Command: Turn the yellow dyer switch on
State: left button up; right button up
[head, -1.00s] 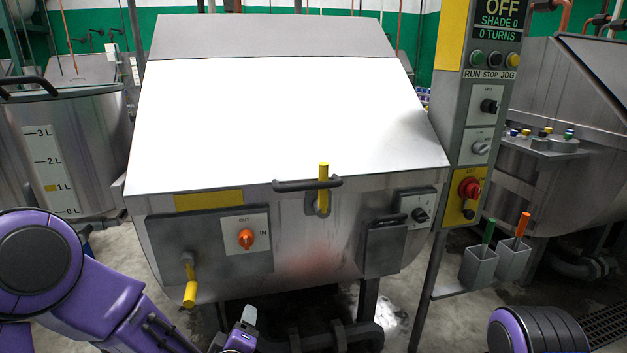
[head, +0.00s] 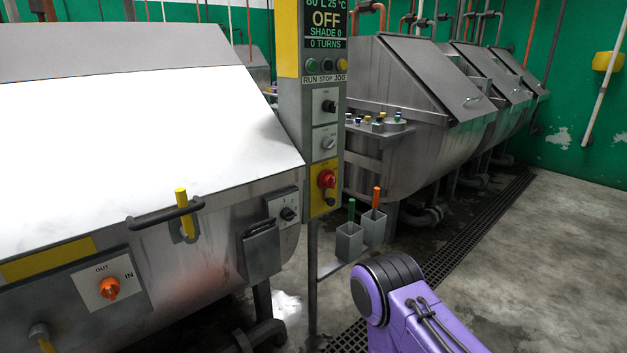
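The dyer with yellow markings (head: 190,262) is a big steel drum with a white-looking lid, filling the left of the head view. Its control post (head: 294,110) stands at its right end, with a yellow upper side. The post's display (head: 326,22) reads OFF, SHADE 0, 0 TURNS. Low on the post, a red rotary switch (head: 327,179) sits on a yellow plate, with a small dark knob under it. Two white plates with knobs are above it, below a row of RUN, STOP and JOG buttons. Neither gripper shows; only my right arm is visible at the bottom.
A grey holder with a green-handled tool (head: 351,210) and an orange-handled tool (head: 376,197) juts out below the post. More steel dyers (head: 425,110) line the right side. A floor grate (head: 470,230) runs beside them. Open concrete floor (head: 560,260) lies at right.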

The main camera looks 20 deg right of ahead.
aim_at(327, 178)
jog(key=z, duration=0.35)
jog(key=k, duration=0.55)
jog(key=z, duration=1.4)
jog(key=i, duration=1.95)
jog(key=u, duration=0.65)
